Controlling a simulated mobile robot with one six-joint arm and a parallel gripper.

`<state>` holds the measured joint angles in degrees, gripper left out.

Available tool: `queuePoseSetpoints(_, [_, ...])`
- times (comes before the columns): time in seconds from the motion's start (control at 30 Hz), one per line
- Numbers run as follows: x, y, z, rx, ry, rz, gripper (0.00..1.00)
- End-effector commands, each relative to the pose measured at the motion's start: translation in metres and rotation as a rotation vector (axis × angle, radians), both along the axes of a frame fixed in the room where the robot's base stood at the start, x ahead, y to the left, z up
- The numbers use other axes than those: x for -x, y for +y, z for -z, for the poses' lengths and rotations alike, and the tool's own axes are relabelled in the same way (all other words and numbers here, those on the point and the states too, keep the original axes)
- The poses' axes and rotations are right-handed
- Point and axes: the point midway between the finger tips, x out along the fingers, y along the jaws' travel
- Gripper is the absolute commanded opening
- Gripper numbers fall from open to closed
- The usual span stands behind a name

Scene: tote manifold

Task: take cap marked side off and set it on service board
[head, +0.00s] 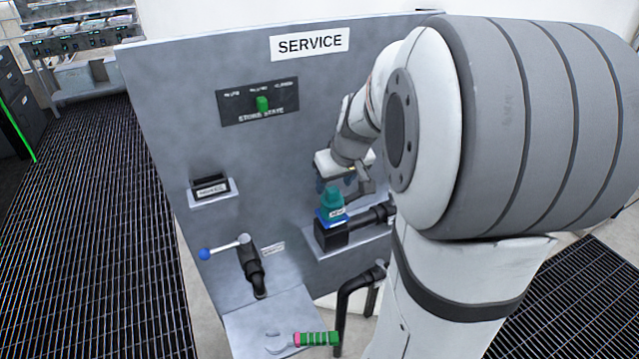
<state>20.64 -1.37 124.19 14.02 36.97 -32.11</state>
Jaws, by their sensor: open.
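A teal cap (332,199) with a small label too small to read sits upright on a blue collar on a black pipe block (331,235). The block stands on a small shelf on the grey service board (225,150). My gripper (343,186) is open just above and around the top of the cap. Its fingers partly overlap the cap in the picture, and I cannot tell whether they touch it. My arm hides the board's right side.
A lever with a blue knob (205,254) sticks out at lower left. A green and pink handled tool (316,339) lies on the lower tray (245,325). A small bracket (211,189) holds a black labelled part. A dark panel (258,103) has a green switch.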

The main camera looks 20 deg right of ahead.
Motion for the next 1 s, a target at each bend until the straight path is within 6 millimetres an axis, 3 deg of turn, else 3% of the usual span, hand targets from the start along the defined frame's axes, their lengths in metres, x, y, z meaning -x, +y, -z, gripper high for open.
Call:
queuePoseSetpoints(0.3, [-0.018,-0.003,0.036,0.000,0.004,-0.001,0.53])
queuePoseSetpoints(0.57, [-0.019,-0.002,0.039,0.000,0.001,-0.001,0.53])
queuePoseSetpoints(0.93, [-0.019,-0.002,0.039,0.000,0.001,-0.001,0.24])
queuePoseSetpoints(1.0, [-0.019,-0.002,0.039,0.001,0.001,-0.002,0.23])
